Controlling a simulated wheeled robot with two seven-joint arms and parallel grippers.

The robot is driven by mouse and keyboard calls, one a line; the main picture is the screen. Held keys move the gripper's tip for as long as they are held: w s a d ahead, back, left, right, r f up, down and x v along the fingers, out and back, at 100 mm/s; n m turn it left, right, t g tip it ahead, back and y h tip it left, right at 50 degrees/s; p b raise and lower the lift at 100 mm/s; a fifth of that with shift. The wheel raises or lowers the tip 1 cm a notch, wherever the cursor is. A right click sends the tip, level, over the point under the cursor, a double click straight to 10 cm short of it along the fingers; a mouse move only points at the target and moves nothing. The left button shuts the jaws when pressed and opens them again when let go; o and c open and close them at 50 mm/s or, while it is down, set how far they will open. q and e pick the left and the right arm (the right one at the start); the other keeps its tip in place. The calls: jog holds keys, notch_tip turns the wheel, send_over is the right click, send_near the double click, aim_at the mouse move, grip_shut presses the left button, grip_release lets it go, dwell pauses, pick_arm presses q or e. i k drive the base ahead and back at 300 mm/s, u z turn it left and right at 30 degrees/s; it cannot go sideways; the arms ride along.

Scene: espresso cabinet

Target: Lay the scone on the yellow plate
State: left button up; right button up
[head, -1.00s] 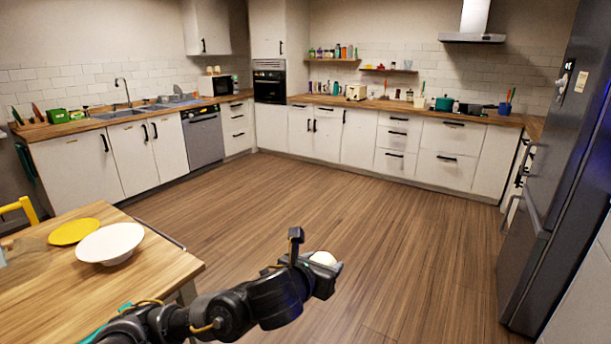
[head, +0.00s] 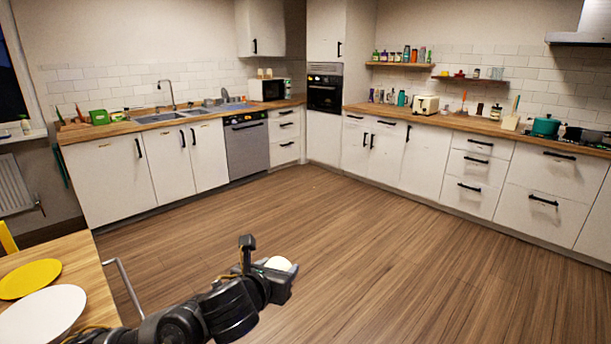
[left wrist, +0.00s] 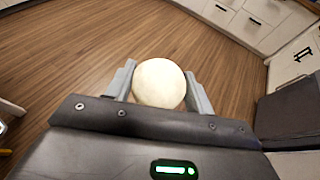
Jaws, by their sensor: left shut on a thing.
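The scone (head: 279,264) is a pale, rounded thing held in my left gripper (head: 268,268), out over the open floor to the right of the table. In the left wrist view the scone (left wrist: 159,83) sits between the two grey fingers, which touch its sides. The yellow plate (head: 30,278) lies on the wooden table at the lower left of the head view, with its top bare. My left gripper is well to the right of the plate. My right gripper is not in view.
A white plate or shallow bowl (head: 40,318) stands on the table (head: 92,285) in front of the yellow plate. A metal rail (head: 125,285) and a yellow chair (head: 7,238) are by the table. White cabinets line the walls; the floor between is clear.

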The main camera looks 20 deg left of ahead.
aim_at(28, 277)
jog(key=u, duration=0.45)
jog(key=i, duration=2.4)
jog(key=u, duration=1.4)
jog(key=i, duration=1.2)
jog(key=u, duration=1.65)
jog(key=i, duration=0.55)
jog(key=u, duration=0.45)
